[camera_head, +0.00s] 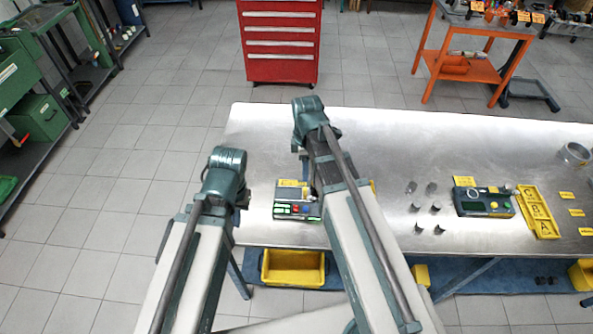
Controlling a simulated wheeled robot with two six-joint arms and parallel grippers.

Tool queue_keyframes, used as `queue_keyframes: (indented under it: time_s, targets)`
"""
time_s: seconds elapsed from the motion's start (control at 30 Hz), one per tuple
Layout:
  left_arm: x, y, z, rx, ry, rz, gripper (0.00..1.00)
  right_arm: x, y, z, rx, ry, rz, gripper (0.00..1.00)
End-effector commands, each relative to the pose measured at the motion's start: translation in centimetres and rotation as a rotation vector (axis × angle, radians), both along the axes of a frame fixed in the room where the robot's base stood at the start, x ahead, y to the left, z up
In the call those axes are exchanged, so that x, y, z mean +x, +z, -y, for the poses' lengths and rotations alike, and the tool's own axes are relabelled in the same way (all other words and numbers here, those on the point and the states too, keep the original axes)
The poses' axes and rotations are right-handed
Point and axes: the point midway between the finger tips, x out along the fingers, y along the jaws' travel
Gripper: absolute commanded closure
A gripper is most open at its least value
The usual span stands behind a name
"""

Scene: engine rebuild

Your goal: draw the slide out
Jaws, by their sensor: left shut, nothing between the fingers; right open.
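A small grey device (282,211) with green and red parts sits near the table's front edge, at the left. A yellow label (289,183) is just behind it. My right arm passes over its right side and hides part of it. A second dark green device (470,208) with coloured buttons stands further right. I cannot tell which part is the slide. My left arm reaches up to the left of the table, and my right arm reaches over it. The fingers of both grippers are hidden behind the arms, so I see no contact with any object.
The metal table (390,150) is mostly clear at the back. Several small metal cylinders (436,208) and a yellow lettered tray (538,212) stand at the right. A yellow bin (293,268) sits under the front edge. A red drawer cabinet (281,45) stands behind.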

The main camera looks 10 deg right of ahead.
Motion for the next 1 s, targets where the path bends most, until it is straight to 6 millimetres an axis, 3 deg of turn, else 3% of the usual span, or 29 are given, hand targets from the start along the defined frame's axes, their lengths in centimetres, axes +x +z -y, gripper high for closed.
queue_keyframes:
  time_s: [0.13,0.47,0.67,1.0]
  targets:
    - [0.0,1.0,0.0,0.0,0.001,0.0,1.0,1.1,1.0,1.2,0.008,0.086,0.004,0.49]
    - [0.0,0.5,0.0,0.0,0.001,0.0,1.0,1.1,0.5,1.4,0.009,0.109,0.005,0.49]
    - [0.0,-0.9,0.0,0.0,-0.002,0.0,1.0,1.1,-0.9,1.4,0.009,0.108,0.005,0.49]
    - [0.0,-5.4,0.0,0.002,-0.011,-0.001,1.0,1.1,-5.4,1.4,0.009,0.107,0.005,0.49]
